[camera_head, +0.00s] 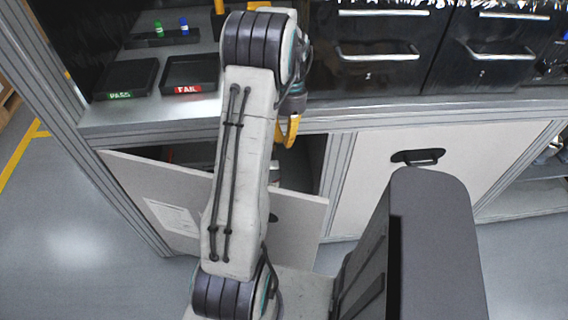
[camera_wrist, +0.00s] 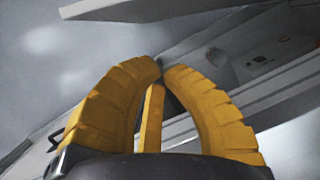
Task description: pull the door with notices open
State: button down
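The door with notices (camera_head: 151,202) is the pale lower-left cabinet door. It stands ajar, swung out from the cabinet, with a dark gap behind its top edge. White printed sheets (camera_head: 172,217) are on its face, and a dark handle shows partly beside my arm, which hides the middle of the door. My gripper (camera_head: 291,137) has yellow fingers and hangs just in front of the counter edge, above the gap behind the door. In the wrist view its curved fingers (camera_wrist: 163,67) have their tips almost together, with nothing seen between them.
The closed neighbouring door (camera_head: 380,185) has a dark recessed handle (camera_head: 417,157). On the counter are a PASS tray (camera_head: 127,78) and a FAIL tray (camera_head: 190,73). Black drawers (camera_head: 370,75) stand above at right. Open floor (camera_head: 60,220) lies at left.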

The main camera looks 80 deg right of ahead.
jog(key=p+x, duration=0.2)
jog(key=x, duration=0.7)
jog(key=shift+a+f, duration=0.1)
jog(key=shift+f, duration=0.05)
